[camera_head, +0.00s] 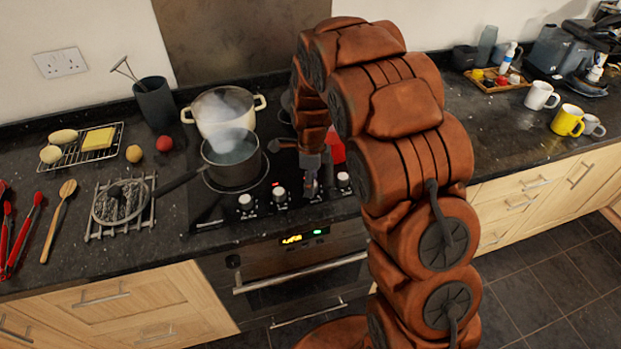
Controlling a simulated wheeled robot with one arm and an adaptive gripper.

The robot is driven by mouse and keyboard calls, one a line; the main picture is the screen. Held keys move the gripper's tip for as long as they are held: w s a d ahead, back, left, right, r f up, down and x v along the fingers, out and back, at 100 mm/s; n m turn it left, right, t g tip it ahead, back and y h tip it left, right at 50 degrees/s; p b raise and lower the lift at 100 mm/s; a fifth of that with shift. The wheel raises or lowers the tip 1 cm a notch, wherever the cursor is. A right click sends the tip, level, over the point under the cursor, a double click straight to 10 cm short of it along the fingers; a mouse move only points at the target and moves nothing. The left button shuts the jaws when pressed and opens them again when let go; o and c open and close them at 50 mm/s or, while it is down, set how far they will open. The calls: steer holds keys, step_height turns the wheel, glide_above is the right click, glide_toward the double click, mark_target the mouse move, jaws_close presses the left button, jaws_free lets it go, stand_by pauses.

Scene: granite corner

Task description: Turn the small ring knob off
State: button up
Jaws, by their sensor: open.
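A row of hob control knobs runs along the front edge of the black hob (215,212). The left knob (245,202), a middle knob (279,194) and the right knob (343,180) show clearly, silver on dark bases. My gripper (311,184) points down over the row between the middle and right knobs. It is open and small in view, and it covers the knob position there. I cannot tell whether it touches a knob. Which knob serves the small ring is not readable. My arm hides much of the hob's right side.
A steaming dark saucepan (232,168) stands on the front left ring, its handle sticking out left. A cream pot (222,110) steams behind it. A red object (335,150) is partly hidden by my arm. The oven front (290,265) lies below the knobs.

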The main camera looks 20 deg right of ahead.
steer(key=shift+c, duration=0.2)
steer(key=c, duration=1.1)
steer(key=shift+f+n+b, duration=0.15)
steer(key=shift+n+b, duration=0.25)
steer(key=shift+b, duration=0.3)
steer(key=n+b, duration=0.1)
steer(key=b, duration=0.2)
steer(key=shift+w+f+n, duration=0.1)
steer(key=shift+f+n, duration=0.05)
steer(key=shift+n, duration=0.25)
steer(key=n+b, duration=0.4)
steer(key=b, duration=0.1)
steer(key=shift+a+n, duration=0.1)
steer(key=shift+n, duration=0.2)
steer(key=n+b, duration=0.4)
steer(key=shift+s+n+h, duration=0.2)
steer(key=shift+n+h, duration=0.1)
steer(key=shift+r+n+b, duration=0.15)
steer(key=shift+n+b, duration=0.5)
steer(key=shift+n, duration=0.4)
steer(key=shift+r+n+b, duration=0.1)
steer(key=shift+n+b, duration=0.55)
steer(key=shift+n, duration=0.4)
